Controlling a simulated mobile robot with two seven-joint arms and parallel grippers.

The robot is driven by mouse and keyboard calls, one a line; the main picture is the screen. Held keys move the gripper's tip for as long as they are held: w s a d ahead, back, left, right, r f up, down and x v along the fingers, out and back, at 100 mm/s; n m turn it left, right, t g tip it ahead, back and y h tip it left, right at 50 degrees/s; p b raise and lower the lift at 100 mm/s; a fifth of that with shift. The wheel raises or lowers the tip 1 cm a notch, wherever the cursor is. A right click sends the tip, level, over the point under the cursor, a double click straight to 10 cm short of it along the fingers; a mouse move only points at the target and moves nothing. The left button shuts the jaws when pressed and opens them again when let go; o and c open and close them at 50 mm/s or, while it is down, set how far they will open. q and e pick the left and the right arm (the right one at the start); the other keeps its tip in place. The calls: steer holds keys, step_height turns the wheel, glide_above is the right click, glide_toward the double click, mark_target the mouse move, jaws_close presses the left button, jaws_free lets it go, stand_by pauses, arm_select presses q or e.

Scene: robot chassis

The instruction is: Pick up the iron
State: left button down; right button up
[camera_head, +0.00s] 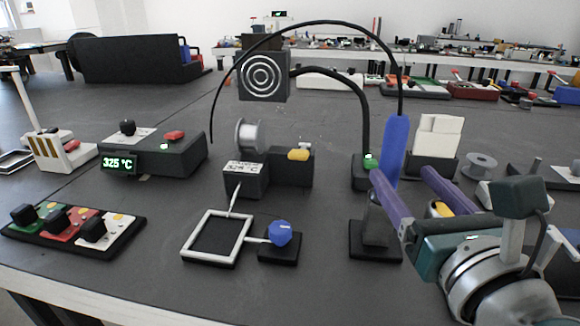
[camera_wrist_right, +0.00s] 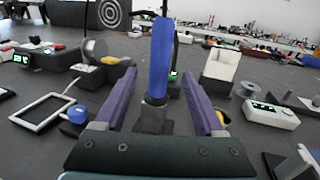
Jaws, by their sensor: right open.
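The iron (camera_head: 395,148) has a blue handle and stands upright in a dark stand (camera_head: 376,245), with a black cable arching from its top to the left. My right gripper (camera_head: 401,172) comes in from the lower right. Its two purple fingers are open. In the right wrist view, the blue handle of the iron (camera_wrist_right: 162,58) stands between the lines of the two fingers, a little beyond or level with the tips. I cannot tell if either finger touches it. My left gripper is not in view.
Left of the stand are a white square frame (camera_head: 247,237), a blue knob (camera_head: 280,233) and a solder spool (camera_head: 247,135). A station reading 325 °C (camera_head: 119,163) is farther left. A white block in a holder (camera_head: 437,137) stands behind right. The front table edge is clear.

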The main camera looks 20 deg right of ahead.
mark_target(398, 165)
steer(key=x, duration=0.3)
steer(key=shift+w+d+r, duration=0.15)
steer(key=shift+w+d, duration=0.05)
steer(key=x, duration=0.5)
steer(key=shift+w+a, duration=0.1)
jaws_close()
